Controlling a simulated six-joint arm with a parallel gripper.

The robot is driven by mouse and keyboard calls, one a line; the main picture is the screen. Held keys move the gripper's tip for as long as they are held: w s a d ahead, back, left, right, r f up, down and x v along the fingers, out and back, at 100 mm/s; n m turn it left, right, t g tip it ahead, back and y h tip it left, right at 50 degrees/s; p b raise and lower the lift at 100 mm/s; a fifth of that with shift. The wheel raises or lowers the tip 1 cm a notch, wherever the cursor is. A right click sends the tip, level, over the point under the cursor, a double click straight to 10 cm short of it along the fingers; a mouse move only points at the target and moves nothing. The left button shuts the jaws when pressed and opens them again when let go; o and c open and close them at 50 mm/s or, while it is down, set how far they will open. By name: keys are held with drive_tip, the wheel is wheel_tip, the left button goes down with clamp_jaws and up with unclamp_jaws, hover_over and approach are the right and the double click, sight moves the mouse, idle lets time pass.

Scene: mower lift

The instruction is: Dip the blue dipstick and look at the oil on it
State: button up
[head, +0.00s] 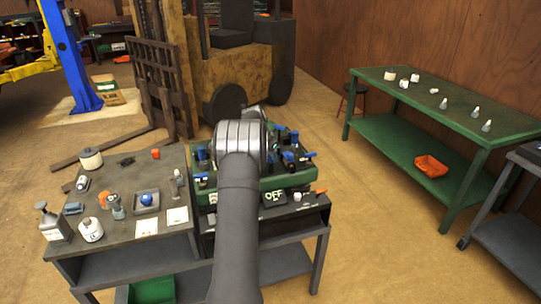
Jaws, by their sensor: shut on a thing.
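The green mower unit (271,184) sits on the dark cart in the middle. Several blue parts stand on it, among them a blue knob (202,153) at its left and a blue handle (289,157) at its right. They are too small to tell which one is the blue dipstick. My arm runs up from the bottom edge and covers the middle of the unit. My gripper is hidden behind my own arm, so what it holds does not show. No oil shows.
The left bench (125,238) holds a white jug (91,230), a pump bottle (50,222), a filter (90,158), a small tray with a blue item (146,199) and white cards. A sign reading OFF (274,197) is on the cart's front. A green table (455,112) stands right; the floor between is clear.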

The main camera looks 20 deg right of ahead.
drive_tip(key=shift+r, duration=0.1)
wheel_tip(320, 180, up, 10)
idle(1.3)
drive_tip(key=shift+r, duration=0.1)
idle(0.5)
